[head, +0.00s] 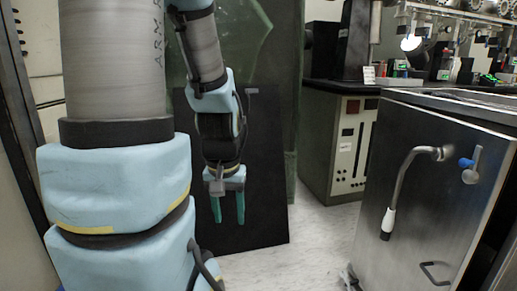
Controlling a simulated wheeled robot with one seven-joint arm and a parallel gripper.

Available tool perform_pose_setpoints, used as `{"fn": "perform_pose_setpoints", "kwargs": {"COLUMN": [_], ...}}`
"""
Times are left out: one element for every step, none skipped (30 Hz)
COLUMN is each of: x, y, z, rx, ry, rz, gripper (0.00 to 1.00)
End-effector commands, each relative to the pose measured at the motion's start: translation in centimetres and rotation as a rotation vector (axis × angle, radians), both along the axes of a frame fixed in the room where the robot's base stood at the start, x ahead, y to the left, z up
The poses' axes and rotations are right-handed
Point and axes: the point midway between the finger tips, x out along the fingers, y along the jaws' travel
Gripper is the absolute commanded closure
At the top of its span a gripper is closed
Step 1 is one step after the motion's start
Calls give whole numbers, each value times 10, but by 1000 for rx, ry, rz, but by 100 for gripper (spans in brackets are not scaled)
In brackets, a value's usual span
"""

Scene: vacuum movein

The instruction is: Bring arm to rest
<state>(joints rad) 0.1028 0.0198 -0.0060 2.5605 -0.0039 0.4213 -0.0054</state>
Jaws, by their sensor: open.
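My gripper (229,208) hangs in the left middle of the head view, with its two teal fingers pointing down and apart. It is open, and nothing shows between the fingers. My arm, with grey sleeves and light blue covers, fills the left side and hides part of what is behind it. The wrist hangs down in front of a dark upright panel (262,218); the picture does not show how far apart they are.
A steel cabinet (415,165) with a bent pipe handle (402,187) stands at the right. A grey-green equipment cabinet (327,150) stands further back. Greenish translucent sheeting (270,70) hangs behind my arm. Pale floor (322,240) is open between the dark panel and the steel cabinet.

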Motion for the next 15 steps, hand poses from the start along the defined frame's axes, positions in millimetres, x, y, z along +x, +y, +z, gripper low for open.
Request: {"fn": "perform_pose_setpoints", "kwargs": {"x": [0,0,0,0,0,0,0,0,0,0,0,0,0,0,0], "y": [0,0,0,0,0,0,0,0,0,0,0,0,0,0,0], "z": [30,40,53,63,73,86,96,105,118,127,137,150,159,169,181], "rx": [0,0,0,0,0,0,0,0,0,0,0,0,0,0,0], "ry": [0,0,0,0,0,1,1,1,1,1,1,1,1,1,1], "rz": [0,0,0,0,0,0,0,0,0,0,0,0,0,0,0], "gripper": [48,48,48,48,48,48,48,48,48,48,48,48,48,48,48]}}
